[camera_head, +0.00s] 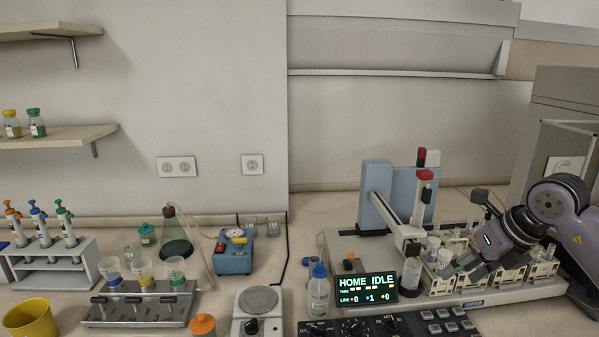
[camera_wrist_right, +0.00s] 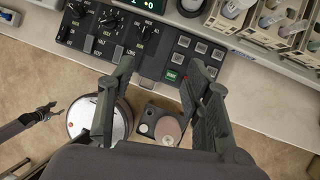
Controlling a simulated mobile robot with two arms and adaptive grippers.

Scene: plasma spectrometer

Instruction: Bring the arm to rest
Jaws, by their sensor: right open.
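My right arm (camera_head: 562,205) comes in from the right edge of the head view and bends down over the sampler at the bench's right. My right gripper (camera_head: 462,274) hangs in front of the sampler's cream racks (camera_head: 444,287). In the right wrist view, the right gripper (camera_wrist_right: 160,77) has its two dark fingers well apart, with nothing between them. My left gripper does not show in the head view.
The sampler's blue column (camera_head: 377,180) and probe arm stand left of my right gripper. Its display (camera_head: 367,289) reads HOME IDLE. A wash bottle (camera_head: 318,292) stands beside it. A round-topped device (camera_wrist_right: 99,118) and a pinkish disc (camera_wrist_right: 168,130) lie below the panel.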

